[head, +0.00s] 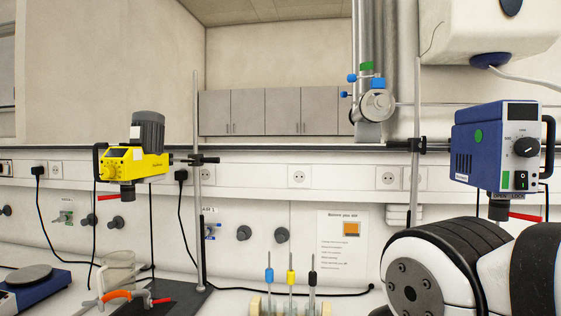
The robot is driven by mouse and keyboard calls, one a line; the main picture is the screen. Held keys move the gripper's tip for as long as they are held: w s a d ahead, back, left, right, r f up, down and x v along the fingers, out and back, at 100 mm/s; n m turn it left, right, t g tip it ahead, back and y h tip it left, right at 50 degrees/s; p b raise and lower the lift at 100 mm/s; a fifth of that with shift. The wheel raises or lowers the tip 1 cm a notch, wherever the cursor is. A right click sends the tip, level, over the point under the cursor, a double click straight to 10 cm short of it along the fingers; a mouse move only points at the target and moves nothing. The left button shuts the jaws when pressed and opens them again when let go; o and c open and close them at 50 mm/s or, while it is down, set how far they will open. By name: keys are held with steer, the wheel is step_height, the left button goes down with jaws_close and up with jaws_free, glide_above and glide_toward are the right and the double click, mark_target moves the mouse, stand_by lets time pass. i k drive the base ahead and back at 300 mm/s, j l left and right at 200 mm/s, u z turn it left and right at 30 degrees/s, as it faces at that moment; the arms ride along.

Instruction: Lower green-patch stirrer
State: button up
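A blue overhead stirrer (490,148) with a round green patch (478,136) on its side is at the right, held high on an upright rod (416,85) by a dark clamp (418,146). It has a black knob, a switch and a red lever (525,216) below. A yellow stirrer (132,163) with a dark grey motor hangs on another rod (197,120) at the left, with a white patch and a red lever. My arm's white and black links fill the lower right and hide what is below the blue stirrer. My gripper is out of view.
A glass beaker (118,268) and an orange-handled clamp (115,295) are below the yellow stirrer. A blue hotplate (35,285) is at the left. Several coloured-band rods (290,278) stand in a rack at the bottom centre. A cable crosses the bench behind them.

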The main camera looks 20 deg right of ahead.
mark_target(480, 145)
steer(key=k+l, duration=0.2)
steer(key=l, duration=0.2)
steer(key=k+l, duration=0.2)
steer(key=l, duration=0.15)
steer(key=k+l, duration=0.15)
steer(key=l, duration=0.25)
steer(key=k+l, duration=0.2)
steer(key=l, duration=0.15)
steer(key=k+l, duration=0.2)
steer(key=l, duration=0.2)
steer(key=k+l, duration=0.2)
steer(key=l, duration=0.15)
steer(key=k+l, duration=0.2)
steer(key=l, duration=0.2)
steer(key=i+l+u, duration=0.1)
steer(key=i+l, duration=0.1)
steer(key=l, duration=0.2)
steer(key=u, duration=0.05)
